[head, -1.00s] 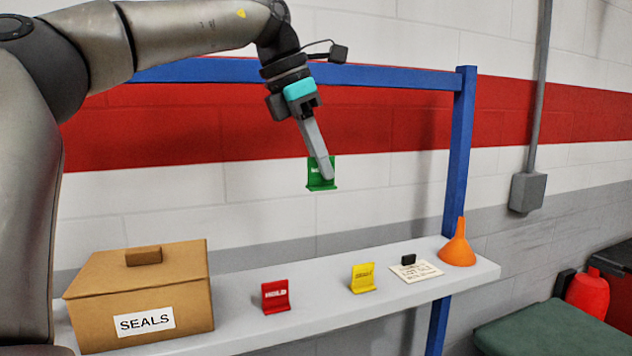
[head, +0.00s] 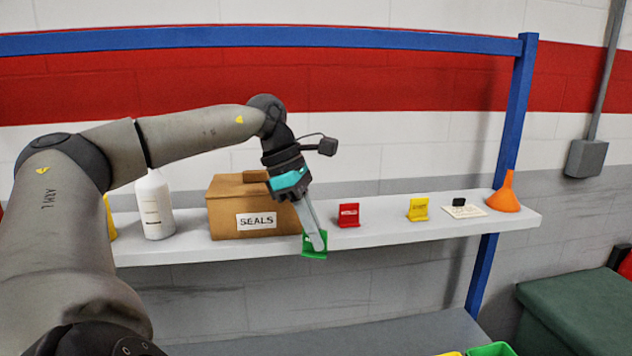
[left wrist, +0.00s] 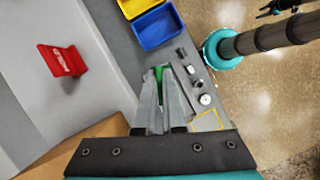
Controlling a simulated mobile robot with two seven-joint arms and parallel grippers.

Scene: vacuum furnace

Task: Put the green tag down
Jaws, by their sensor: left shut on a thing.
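My left gripper (head: 316,240) is shut on the green tag (head: 312,250). In the head view the tag overlaps the shelf's front edge, to the right of the SEALS box and left of the red tag. I cannot tell whether it touches the shelf (head: 385,233). In the left wrist view the left gripper's fingers (left wrist: 163,75) hide most of the tag, and only a sliver of green (left wrist: 158,73) shows between them. The red HOLD tag (head: 348,215) and a yellow tag (head: 418,209) stand upright on the shelf.
The SEALS box (head: 240,208), a white bottle (head: 154,204), a white card (head: 465,210) and an orange funnel (head: 505,195) stand on the shelf. Below, a blue bin (left wrist: 160,30) and small metal parts (left wrist: 192,70) lie on a lower surface. Shelf between the red and yellow tags is clear.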

